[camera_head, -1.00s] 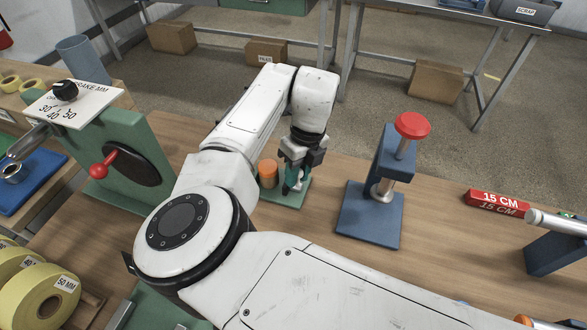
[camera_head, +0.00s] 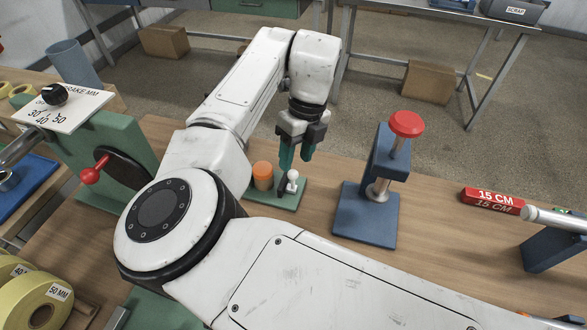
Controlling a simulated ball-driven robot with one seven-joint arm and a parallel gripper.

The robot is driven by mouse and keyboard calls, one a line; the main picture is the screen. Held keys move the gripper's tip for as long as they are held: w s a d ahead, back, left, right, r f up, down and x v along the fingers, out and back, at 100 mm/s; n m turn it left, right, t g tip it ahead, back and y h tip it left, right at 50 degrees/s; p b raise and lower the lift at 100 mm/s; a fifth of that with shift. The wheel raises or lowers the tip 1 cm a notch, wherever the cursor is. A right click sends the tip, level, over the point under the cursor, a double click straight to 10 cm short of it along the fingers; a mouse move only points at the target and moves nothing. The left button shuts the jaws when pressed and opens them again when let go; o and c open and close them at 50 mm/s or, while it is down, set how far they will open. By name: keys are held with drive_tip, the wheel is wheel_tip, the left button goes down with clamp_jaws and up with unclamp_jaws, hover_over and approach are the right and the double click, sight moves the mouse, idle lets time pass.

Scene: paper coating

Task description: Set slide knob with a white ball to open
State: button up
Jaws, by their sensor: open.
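The slide knob with a white ball (camera_head: 292,176) stands on a small green base plate (camera_head: 291,201), beside an orange cylinder (camera_head: 263,174). The ball and its short stem are in plain view. My gripper (camera_head: 296,162) points down with its green fingers parted, just above and behind the ball. Its fingers look empty, and the ball shows clear below and in front of them. Any markings for open or shut on the base are too small to read.
A blue press with a red cap (camera_head: 406,124) stands right of the knob. A green stand with a red-ball lever (camera_head: 91,175) and a dial is at left. A red 15 CM block (camera_head: 492,201) lies at right. Bare wooden tabletop lies between them.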

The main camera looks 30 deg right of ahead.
drive_tip(key=shift+w+d+r, duration=0.1)
drive_tip(key=shift+d+r, duration=0.15)
drive_tip(key=shift+r, duration=0.9)
drive_tip(key=shift+d+r, duration=0.2)
drive_tip(key=shift+r, duration=0.95)
